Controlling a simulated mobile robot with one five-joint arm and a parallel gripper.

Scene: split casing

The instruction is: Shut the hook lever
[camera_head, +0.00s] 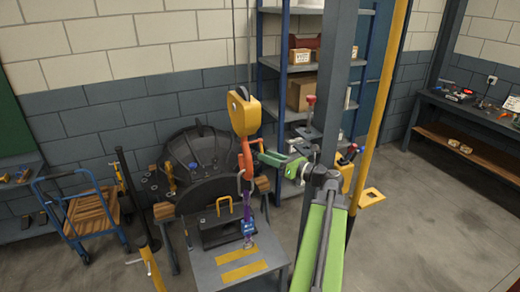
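A yellow hook block (243,112) hangs on cables above the grey bench, with an orange-red hook (246,160) below it. The hook lever is too small to make out apart from the hook, so I cannot tell whether it is open or shut. My green arm reaches in from the lower right, and my gripper (258,147) is at the right side of the hook, close to or touching it. Its fingers are too small to show whether they are open or shut. A purple and blue sling or fitting (248,228) hangs below the hook, in front of the casing.
The dark split casing (205,150) stands behind the hook. The grey bench (212,280) has yellow stripes. A grey post (334,90) and a yellow pole (385,90) stand close to my arm. A blue cart (75,222) is at left. Floor at right is clear.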

